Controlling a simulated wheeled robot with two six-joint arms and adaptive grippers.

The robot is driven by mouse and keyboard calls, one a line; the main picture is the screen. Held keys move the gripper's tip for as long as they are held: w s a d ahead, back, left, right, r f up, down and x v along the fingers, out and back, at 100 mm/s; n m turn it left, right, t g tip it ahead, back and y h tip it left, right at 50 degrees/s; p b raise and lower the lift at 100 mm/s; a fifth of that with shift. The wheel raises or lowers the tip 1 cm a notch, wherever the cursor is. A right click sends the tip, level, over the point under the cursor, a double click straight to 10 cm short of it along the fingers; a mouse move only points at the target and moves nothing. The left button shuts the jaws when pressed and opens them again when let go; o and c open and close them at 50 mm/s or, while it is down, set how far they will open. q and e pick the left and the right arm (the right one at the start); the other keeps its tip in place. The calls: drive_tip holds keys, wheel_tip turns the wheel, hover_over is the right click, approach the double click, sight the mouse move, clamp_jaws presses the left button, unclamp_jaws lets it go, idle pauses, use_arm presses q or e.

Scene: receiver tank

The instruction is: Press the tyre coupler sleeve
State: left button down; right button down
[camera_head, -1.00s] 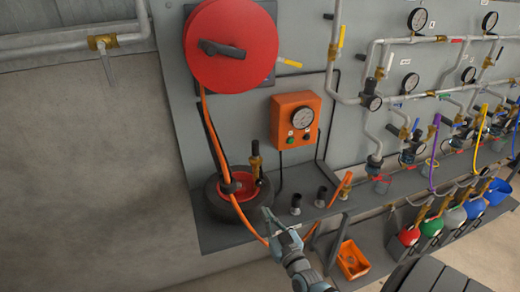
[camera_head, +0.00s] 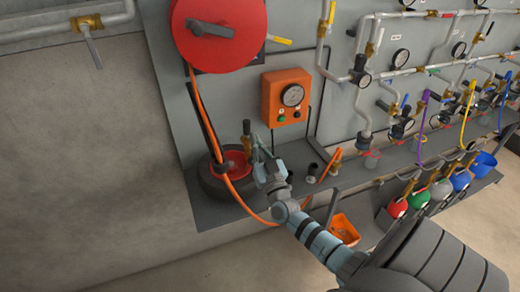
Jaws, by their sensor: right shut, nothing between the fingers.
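The tyre (camera_head: 212,184) with its red hub lies on the grey shelf at the left. A brass coupler (camera_head: 247,142) with a dark top stands upright at the tyre's right side; its lower part is hidden behind my gripper. My right gripper (camera_head: 257,150) is shut and empty, with its fingertips at the coupler in the picture. I cannot tell whether they touch it. My left gripper is not in view.
A red hose reel (camera_head: 219,30) hangs above the tyre, its orange hose (camera_head: 205,115) running down across it. An orange gauge box (camera_head: 287,96) is on the panel behind. A dark-topped post (camera_head: 312,172) and an orange bin (camera_head: 344,230) are to the right.

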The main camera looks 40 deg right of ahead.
sight(247, 124)
drive_tip(key=w+f+b, duration=0.1)
drive_tip(key=w+d+f+b, duration=0.1)
drive_tip(key=w, duration=0.1)
drive_tip(key=shift+w+d+f+b, duration=0.15)
drive_tip(key=shift+w+b, duration=0.1)
drive_tip(key=shift+b, duration=0.15)
drive_tip(key=shift+s+f, duration=0.1)
drive_tip(key=shift+f, duration=0.25)
drive_tip(key=shift+f, duration=0.1)
wheel_tip(247, 124, down, 2)
drive_tip(key=shift+b, duration=0.9)
drive_tip(key=shift+s+a, duration=0.2)
drive_tip(key=shift+a, duration=0.05)
wheel_tip(247, 124, up, 6)
drive_tip(key=p, duration=0.5)
drive_tip(key=shift+w+f+p, duration=0.15)
drive_tip(key=shift+f+p, duration=0.05)
drive_tip(key=shift+p, duration=0.2)
drive_tip(key=f+v, duration=0.1)
drive_tip(key=v, duration=0.9)
